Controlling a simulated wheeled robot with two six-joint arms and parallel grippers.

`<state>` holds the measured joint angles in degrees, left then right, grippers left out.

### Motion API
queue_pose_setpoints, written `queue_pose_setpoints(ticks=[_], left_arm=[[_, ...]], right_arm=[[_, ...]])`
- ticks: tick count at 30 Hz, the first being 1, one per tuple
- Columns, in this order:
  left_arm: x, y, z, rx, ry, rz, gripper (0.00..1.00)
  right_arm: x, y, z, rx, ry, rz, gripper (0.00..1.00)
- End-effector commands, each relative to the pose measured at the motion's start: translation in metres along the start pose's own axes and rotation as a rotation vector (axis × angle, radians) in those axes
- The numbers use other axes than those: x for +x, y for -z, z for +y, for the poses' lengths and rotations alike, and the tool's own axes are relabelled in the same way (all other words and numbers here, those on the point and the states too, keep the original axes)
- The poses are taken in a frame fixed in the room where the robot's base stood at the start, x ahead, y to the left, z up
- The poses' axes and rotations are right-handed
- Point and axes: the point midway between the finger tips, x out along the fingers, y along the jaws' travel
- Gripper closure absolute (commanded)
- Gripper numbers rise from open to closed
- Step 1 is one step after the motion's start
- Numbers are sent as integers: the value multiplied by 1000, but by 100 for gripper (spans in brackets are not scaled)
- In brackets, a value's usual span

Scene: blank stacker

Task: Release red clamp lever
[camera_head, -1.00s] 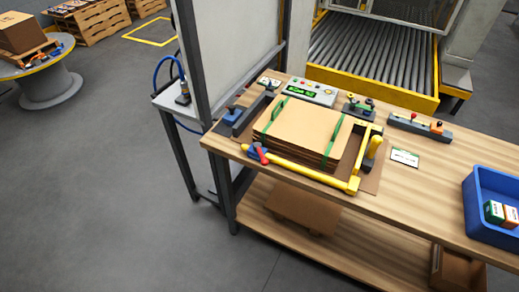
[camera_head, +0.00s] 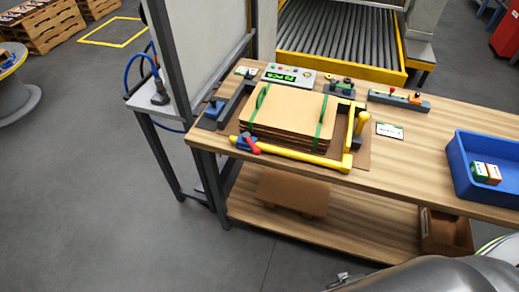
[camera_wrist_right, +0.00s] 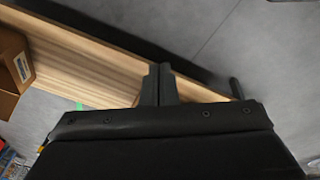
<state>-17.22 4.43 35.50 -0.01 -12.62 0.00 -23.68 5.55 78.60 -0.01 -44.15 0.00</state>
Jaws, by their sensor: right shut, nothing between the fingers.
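The red clamp lever (camera_head: 253,147) sits with a blue part (camera_head: 242,142) at the left end of the yellow bar (camera_head: 300,155), on the front of the clamp frame. A stack of brown cardboard blanks (camera_head: 285,112) with green straps (camera_head: 323,118) lies inside the frame on the wooden table. In the right wrist view my right gripper (camera_wrist_right: 158,72) is shut and empty, near a wooden board edge over the grey floor. It is well apart from the lever. My left gripper is not in view.
A control box (camera_head: 288,75) with a green display stands behind the stack. A blue bin (camera_head: 487,170) with small boxes is at the table's right. A dark post (camera_head: 172,50) and panel rise at the left. A cardboard box (camera_wrist_right: 12,72) shows in the wrist view.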

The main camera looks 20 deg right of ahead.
Motion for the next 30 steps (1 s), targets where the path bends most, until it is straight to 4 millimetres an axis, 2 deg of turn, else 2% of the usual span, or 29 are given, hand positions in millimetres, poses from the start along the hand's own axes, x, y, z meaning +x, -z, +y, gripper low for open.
queue_pose_setpoints(ticks=[3, 8, 17, 20, 21, 30], left_arm=[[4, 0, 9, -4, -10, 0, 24], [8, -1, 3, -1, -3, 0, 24], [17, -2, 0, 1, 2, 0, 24], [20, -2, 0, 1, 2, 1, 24], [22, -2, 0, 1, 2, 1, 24], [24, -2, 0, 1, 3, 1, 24]], right_arm=[[-24, 22, 2, 1, -4, 21, 100], [-61, 45, 5, 3, -8, 45, 100], [-142, 84, 2, 17, 31, 122, 100], [-174, 104, -10, 24, 103, 188, 100], [-186, 116, -19, 29, 160, 229, 100], [-229, 189, -75, 129, 569, 456, 100]])
